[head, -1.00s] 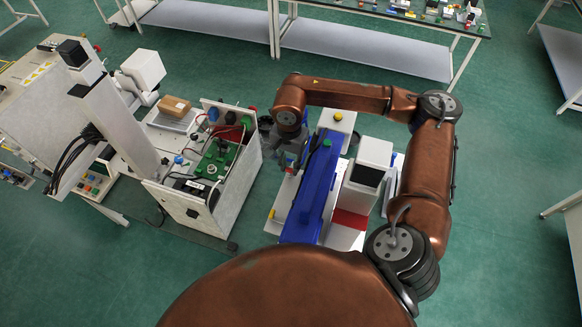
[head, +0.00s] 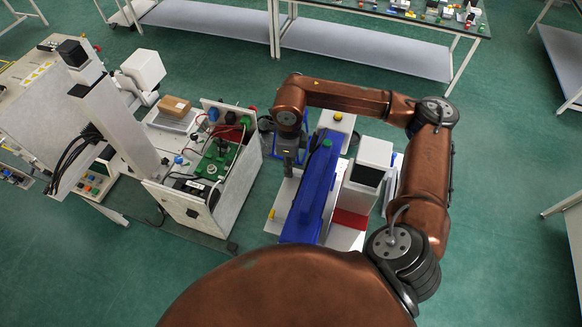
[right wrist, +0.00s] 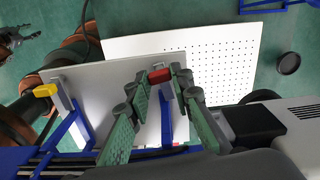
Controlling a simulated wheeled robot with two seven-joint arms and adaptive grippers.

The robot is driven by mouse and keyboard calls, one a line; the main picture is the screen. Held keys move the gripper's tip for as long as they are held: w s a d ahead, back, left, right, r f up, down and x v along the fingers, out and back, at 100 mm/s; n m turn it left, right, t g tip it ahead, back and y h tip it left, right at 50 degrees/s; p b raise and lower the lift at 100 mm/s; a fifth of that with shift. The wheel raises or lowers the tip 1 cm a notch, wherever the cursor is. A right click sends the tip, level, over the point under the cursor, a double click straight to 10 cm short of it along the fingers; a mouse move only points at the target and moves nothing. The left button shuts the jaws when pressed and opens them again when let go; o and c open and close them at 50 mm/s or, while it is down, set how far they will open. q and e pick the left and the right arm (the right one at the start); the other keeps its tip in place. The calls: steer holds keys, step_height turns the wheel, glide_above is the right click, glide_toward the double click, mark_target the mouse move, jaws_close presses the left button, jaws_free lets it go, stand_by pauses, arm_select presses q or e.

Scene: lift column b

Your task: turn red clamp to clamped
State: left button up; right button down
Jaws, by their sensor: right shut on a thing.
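The red clamp (right wrist: 160,76) shows in the right wrist view as a small red grip on a grey and blue mount at a white plate. My right gripper (right wrist: 162,80) has its green-padded fingers on both sides of the red grip and is shut on it. In the head view my right gripper (head: 289,168) points down beside the blue column, and the red clamp is hidden there. A dark gripper (right wrist: 18,38), seemingly my left one, shows at the upper left edge of the right wrist view; its finger opening is unclear. It is out of the head view.
A yellow clamp (right wrist: 46,90) stands left of the red one at the plate's edge. The long blue column (head: 312,195) lies close to the right of my right gripper. An open white case with wiring (head: 225,170) stands to its left. A perforated white board (right wrist: 215,65) lies beyond.

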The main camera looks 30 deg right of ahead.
steer(key=shift+m, duration=1)
steer(key=c, duration=2)
jaws_free()
steer(key=shift+r, duration=0.15)
steer(key=shift+r+p, duration=1.3)
steer(key=shift+r, duration=2.1)
